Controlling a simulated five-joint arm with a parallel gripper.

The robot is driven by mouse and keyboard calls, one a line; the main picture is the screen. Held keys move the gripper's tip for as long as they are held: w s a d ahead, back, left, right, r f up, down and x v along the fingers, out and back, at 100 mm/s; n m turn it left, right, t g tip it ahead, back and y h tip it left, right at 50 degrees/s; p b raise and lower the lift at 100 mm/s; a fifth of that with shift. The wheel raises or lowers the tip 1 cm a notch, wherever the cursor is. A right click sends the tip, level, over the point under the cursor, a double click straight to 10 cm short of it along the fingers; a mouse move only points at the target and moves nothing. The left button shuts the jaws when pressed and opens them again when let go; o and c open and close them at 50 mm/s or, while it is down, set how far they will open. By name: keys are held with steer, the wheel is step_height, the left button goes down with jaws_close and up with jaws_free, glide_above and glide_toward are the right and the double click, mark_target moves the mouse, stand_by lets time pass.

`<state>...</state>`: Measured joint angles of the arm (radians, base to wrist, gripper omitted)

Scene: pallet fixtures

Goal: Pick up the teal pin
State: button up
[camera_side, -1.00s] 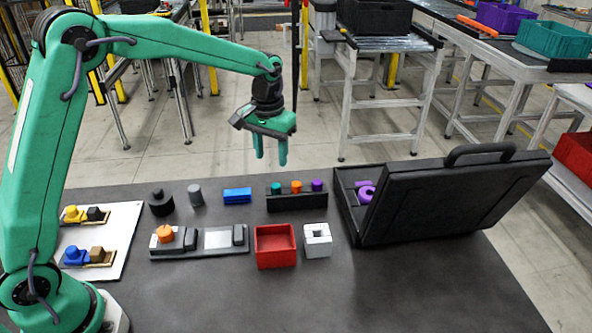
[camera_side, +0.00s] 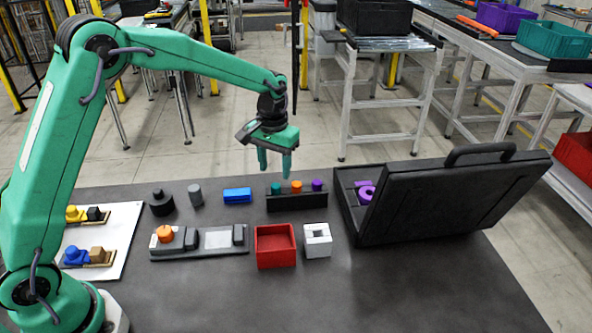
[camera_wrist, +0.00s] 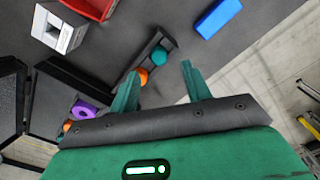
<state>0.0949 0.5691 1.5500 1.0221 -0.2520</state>
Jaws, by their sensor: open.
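The teal pin (camera_side: 276,188) stands at the left end of a black rack (camera_side: 297,201), with an orange pin (camera_side: 296,186) in the middle and a purple pin (camera_side: 317,185) at the right. My gripper (camera_side: 275,170) is open and empty, above the rack's left part with its fingers pointing down. In the wrist view the teal pin (camera_wrist: 159,56) shows beyond the fingertips, roughly between the two fingers (camera_wrist: 160,75). The orange pin (camera_wrist: 142,75) is close to one finger there, and the purple pin is hidden.
A blue block (camera_side: 237,195) lies left of the rack. A red bin (camera_side: 275,247) and a white block with a hole (camera_side: 317,240) stand in front. A black case (camera_side: 440,200) with its lid tilted open is at the right. The front of the table is clear.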

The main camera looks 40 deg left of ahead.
mark_target(276, 185)
steer(key=shift+f, duration=2.45)
jaws_close()
steer(key=shift+r, duration=0.15)
steer(key=shift+r, duration=0.55)
steer(key=r, duration=0.3)
steer(key=shift+s+d+r, duration=0.1)
steer(key=shift+s+d, duration=0.15)
steer(key=shift+d, duration=0.15)
steer(key=s+d+r, duration=0.6)
steer(key=d, duration=0.2)
steer(key=shift+s+d+r, duration=0.2)
steer(key=shift+s+d, duration=0.1)
steer(key=shift+d, duration=0.05)
steer(key=shift+d, duration=0.1)
